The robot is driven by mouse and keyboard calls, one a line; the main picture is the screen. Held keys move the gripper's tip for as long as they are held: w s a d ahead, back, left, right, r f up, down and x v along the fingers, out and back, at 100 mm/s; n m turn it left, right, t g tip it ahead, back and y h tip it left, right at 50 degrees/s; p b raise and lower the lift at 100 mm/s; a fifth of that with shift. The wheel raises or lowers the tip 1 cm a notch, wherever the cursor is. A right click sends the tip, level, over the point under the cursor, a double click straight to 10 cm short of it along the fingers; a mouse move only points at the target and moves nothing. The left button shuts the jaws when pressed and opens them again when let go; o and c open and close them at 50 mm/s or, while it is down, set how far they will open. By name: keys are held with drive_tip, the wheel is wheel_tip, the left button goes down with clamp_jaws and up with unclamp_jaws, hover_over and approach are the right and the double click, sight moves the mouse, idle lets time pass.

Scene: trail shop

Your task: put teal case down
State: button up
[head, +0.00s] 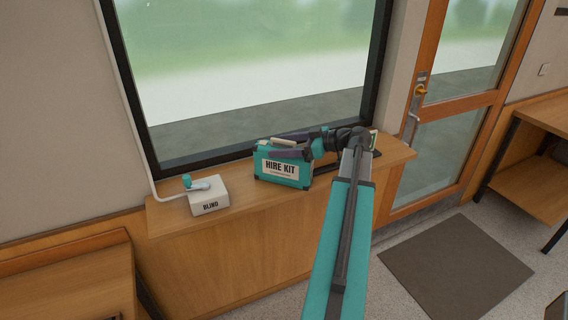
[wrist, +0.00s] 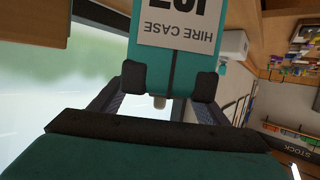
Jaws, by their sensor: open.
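The teal case (head: 268,169), with a white "HIRE KIT" label, stands upright on the wooden window ledge (head: 235,213) in the head view. My gripper (head: 273,146) reaches in from the right at the top of the case, its dark fingers open on either side of the pale handle. In the wrist view the teal case (wrist: 175,68) fills the top middle with an upside-down label, and the open fingertips of my gripper (wrist: 168,82) overlap its near edge. I cannot tell whether the fingers touch the case.
A white "BLIND" box (head: 209,196) with a teal-knobbed crank sits on the ledge to the left. The window is close behind the case. A small upright item (head: 374,139) stands at the ledge's right end. A dark mat (head: 456,256) lies by the door.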

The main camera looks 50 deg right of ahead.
sight(283, 140)
idle(0.3)
clamp_jaws()
idle(0.3)
drive_tip(key=shift+r, duration=0.2)
drive_tip(key=shift+r+b, duration=0.85)
drive_tip(key=shift+r, duration=0.65)
drive_tip(key=s+a+r+b, duration=0.1)
drive_tip(key=s+a+b, duration=0.1)
drive_tip(key=s, duration=0.5)
drive_tip(key=s+a+b, duration=0.2)
drive_tip(key=s+a, duration=0.2)
drive_tip(key=s, duration=0.3)
drive_tip(key=shift+s+a+r, duration=0.3)
drive_tip(key=shift+r, duration=0.05)
